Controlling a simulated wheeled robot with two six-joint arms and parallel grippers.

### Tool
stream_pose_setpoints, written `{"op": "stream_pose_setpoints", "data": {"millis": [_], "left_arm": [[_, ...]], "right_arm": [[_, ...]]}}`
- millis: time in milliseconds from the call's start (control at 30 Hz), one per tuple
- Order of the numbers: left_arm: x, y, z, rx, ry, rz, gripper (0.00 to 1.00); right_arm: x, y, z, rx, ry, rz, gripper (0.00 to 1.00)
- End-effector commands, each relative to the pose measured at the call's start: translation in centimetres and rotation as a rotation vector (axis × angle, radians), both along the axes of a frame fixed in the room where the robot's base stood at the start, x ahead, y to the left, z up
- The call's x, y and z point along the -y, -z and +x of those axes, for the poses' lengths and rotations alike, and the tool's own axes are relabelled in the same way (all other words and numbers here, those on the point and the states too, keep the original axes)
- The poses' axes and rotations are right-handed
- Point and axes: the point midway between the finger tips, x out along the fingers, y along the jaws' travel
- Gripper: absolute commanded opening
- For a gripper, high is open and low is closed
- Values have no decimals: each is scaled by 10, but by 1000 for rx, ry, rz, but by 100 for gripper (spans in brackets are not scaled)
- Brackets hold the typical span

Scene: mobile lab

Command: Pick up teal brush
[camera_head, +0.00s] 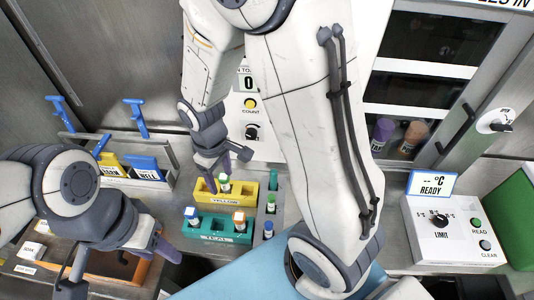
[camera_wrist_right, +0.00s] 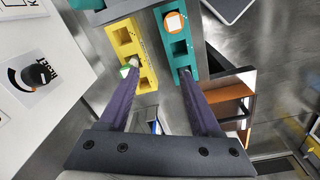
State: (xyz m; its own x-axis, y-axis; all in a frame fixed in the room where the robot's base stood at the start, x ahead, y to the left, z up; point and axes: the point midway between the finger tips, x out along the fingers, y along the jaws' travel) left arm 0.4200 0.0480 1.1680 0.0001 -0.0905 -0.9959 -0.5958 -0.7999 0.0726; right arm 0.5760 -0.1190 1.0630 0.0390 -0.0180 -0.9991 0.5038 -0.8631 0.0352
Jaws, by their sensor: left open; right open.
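I cannot make out a brush for certain in either view. A small upright teal item (camera_head: 273,179) stands behind the grey holder, too small to identify. My right gripper (camera_head: 213,168) is open and empty, pointing down over the yellow rack (camera_head: 241,199). In the right wrist view its purple fingers (camera_wrist_right: 160,70) are apart, with the yellow rack (camera_wrist_right: 122,36) and the teal rack (camera_wrist_right: 180,48) beyond them. My left gripper (camera_head: 163,246) is open at the lower left, beside the orange-edged tray; one finger shows clearly.
Capped vials stand in the teal rack (camera_head: 205,236) and grey holder. A counter box (camera_head: 252,130) stands behind; its knob shows in the right wrist view (camera_wrist_right: 38,74). Blue-handled tools and bins (camera_head: 145,169) are left. A READY box (camera_head: 440,240) and cabinet are right.

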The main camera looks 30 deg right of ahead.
Motion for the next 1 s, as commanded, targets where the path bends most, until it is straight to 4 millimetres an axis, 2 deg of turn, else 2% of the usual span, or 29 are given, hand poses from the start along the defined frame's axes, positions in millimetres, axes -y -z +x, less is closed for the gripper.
{"op": "stream_pose_setpoints", "data": {"millis": [33, 100, 200, 300, 433, 567, 667, 1000], "left_arm": [[0, -39, 0, 0, 0, 0, 50], [0, -64, 0, 0, 1, 0, 50], [0, -96, 0, 0, 1, 0, 50], [0, -121, 0, 0, 1, 0, 50], [0, -140, 0, 0, 1, 0, 50], [0, -146, 0, -1, 2, 1, 50], [0, -141, 0, -1, 2, 1, 50], [0, -97, 0, 0, 5, 1, 50]], "right_arm": [[23, -13, 13, -20, 26, -11, 65], [52, -4, 28, -25, 39, -17, 65], [92, 12, 37, -34, 54, -15, 65], [125, 29, 37, -39, 65, -6, 65], [152, 48, 29, -41, 73, 8, 65], [164, 61, 23, -39, 77, 17, 65], [166, 70, 22, -38, 76, 18, 65], [165, 113, 22, -38, 76, 18, 65]]}}
